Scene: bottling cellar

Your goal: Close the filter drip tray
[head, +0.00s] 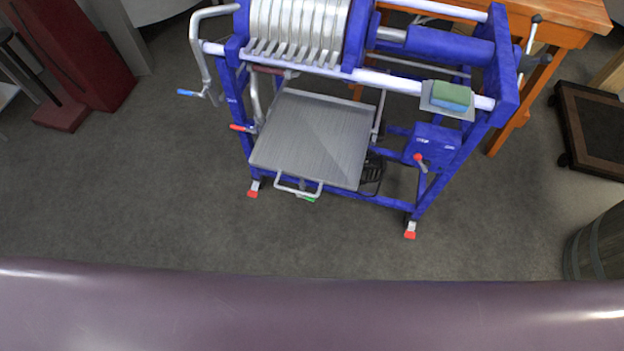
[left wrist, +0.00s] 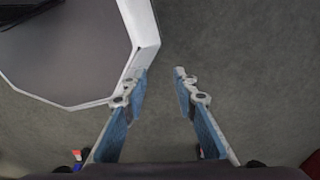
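The filter drip tray (head: 312,138) is a grey metal plate low in the blue filter frame (head: 439,150), below the filter plates. It sticks out toward me at the front. A pale bar handle (head: 299,192) is fixed to its front edge, and nothing holds it. My left gripper (left wrist: 160,75) shows only in the left wrist view. It is open and empty, its two blue-padded fingers apart over bare grey floor. The tray cannot be made out in that view. My right gripper is in neither view.
A lever with a red tip (head: 240,128) stands beside the tray's left edge. A green and blue sponge (head: 450,96) lies on the frame's right side. An orange wooden table (head: 570,18) stands behind, a barrel (head: 598,245) at right. Floor before the filter is clear.

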